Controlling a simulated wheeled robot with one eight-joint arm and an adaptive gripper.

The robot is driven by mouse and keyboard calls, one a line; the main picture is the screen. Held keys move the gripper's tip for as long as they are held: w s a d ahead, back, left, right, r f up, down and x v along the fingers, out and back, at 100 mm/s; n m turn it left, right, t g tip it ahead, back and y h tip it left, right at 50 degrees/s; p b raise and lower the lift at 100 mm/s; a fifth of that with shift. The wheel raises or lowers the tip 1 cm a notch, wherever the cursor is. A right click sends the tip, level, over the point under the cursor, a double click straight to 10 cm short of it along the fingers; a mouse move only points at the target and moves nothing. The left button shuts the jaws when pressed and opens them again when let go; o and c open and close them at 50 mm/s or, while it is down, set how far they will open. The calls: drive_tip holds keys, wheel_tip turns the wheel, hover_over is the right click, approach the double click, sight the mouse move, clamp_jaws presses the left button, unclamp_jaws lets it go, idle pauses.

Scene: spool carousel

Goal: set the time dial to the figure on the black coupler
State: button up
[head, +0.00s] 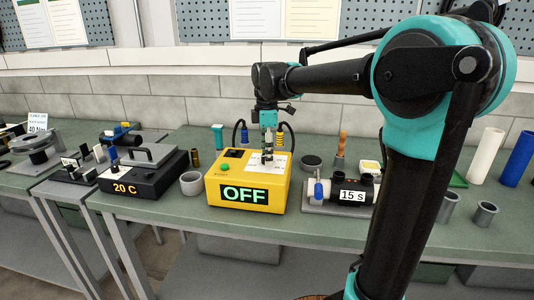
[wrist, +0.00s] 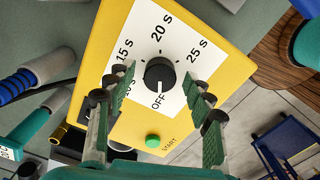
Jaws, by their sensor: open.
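The yellow box (head: 240,190) stands mid-table, its front display reading OFF. In the wrist view its white plate carries the black time dial (wrist: 159,73), with marks OFF, 15 s, 20 s and 25 s; another mark at left is partly hidden by a finger. The dial's white line points at OFF. My gripper (head: 267,155) is above the box; in the wrist view its open fingers (wrist: 152,90) lie on either side of the dial, with nothing held. The black coupler (head: 367,184), in a grey holder right of the box, bears a label reading 15 s.
A green START button (wrist: 152,140) sits on the box near my fingers. A grey cup (head: 191,183) stands just left of the box, and a black unit (head: 140,178) showing 20 C is further left. Grey cups and tubes stand at right.

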drive_tip(key=shift+c, duration=0.3)
drive_tip(key=c, duration=1.1)
